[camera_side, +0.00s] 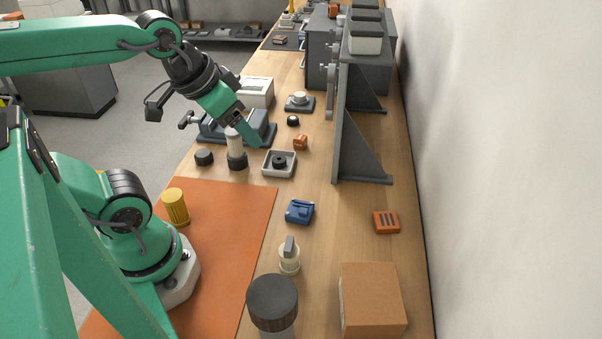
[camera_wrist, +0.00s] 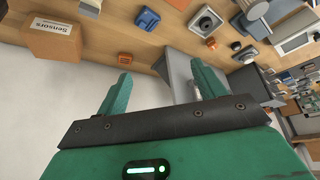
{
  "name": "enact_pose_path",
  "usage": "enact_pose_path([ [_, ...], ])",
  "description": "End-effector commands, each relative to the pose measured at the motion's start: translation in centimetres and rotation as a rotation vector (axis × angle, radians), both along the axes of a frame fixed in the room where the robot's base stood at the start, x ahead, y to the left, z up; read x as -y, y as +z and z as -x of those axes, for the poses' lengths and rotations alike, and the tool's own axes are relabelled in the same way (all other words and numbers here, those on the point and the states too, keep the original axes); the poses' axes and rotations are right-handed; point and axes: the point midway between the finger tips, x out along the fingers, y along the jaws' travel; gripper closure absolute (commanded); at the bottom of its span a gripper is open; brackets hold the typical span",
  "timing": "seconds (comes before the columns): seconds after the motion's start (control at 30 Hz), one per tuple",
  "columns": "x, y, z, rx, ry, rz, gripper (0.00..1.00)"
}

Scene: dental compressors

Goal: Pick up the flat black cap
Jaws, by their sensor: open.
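A short black round cap (camera_side: 204,157) lies on the wooden bench in the side view, left of a clear jar with a dark base (camera_side: 237,161). I take it for the flat black cap, though a low black round piece (camera_side: 280,161) also sits in a pale square tray (camera_side: 266,172). The tray shows in the wrist view too (camera_wrist: 194,24); I cannot make out the cap there. My gripper (camera_side: 250,138) is in the air above the bench near the jar and tray, pointing down and right. Its fingers stand apart and empty in the wrist view (camera_wrist: 160,72).
A vise (camera_side: 212,128) stands behind the cap. A yellow ribbed cylinder (camera_side: 175,206) is on the orange mat (camera_side: 232,215). A small black knob (camera_side: 292,121) and orange block (camera_side: 300,142) lie beyond the tray. A tall grey bracket (camera_side: 355,130) stands right.

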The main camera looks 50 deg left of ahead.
Motion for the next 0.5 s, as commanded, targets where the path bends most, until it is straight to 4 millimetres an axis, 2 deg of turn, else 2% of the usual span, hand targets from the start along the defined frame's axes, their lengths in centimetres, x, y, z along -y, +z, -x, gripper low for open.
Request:
enact_pose_path([
  [0.17,0.0,1.1,-0.1,0.002,0.000,0.000,0.31],
  [0.43,0.0,5.0,-0.1,0.004,0.000,0.000,0.31],
  [0.5,-0.7,5.2,-0.4,-0.015,0.026,-0.001,0.31],
])
